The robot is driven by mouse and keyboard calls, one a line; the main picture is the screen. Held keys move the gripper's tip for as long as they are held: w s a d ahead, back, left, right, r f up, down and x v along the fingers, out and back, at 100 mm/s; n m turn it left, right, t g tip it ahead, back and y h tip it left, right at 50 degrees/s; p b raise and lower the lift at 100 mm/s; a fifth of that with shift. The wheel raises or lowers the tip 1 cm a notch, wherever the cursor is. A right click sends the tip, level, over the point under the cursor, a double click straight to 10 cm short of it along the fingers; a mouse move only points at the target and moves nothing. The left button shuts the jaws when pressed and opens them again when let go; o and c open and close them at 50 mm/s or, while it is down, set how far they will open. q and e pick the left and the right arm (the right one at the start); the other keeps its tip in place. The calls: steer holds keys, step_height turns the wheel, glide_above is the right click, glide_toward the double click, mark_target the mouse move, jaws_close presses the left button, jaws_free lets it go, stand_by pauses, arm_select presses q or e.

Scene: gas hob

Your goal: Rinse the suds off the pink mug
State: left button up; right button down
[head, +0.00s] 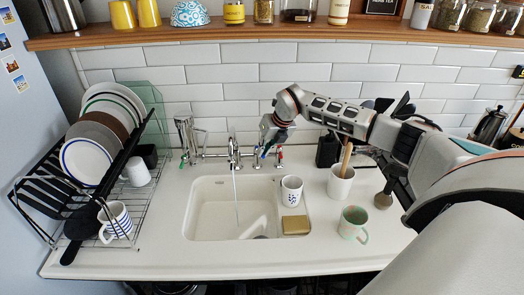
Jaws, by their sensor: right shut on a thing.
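No plainly pink mug shows. A mug (353,223) with mottled pale green and pinkish colouring stands upright on the counter right of the sink; I cannot make out suds on it. Water runs from the tap (234,152) into the white sink (212,210). My right gripper (267,150) is at the right side of the tap, shut on what looks like the right tap handle; its fingers partly hide the handle. It is well apart from the mug. My left gripper is not in view.
A white spotted cup (291,190) and a tan sponge (295,225) sit at the sink's right edge. A white crock (340,185) with a wooden utensil stands behind the mug. A dish rack (130,215) fills the left. A shelf (215,32) with jars runs above.

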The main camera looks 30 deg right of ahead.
steer(key=c, duration=2.2)
jaws_free()
steer(key=v, duration=1.2)
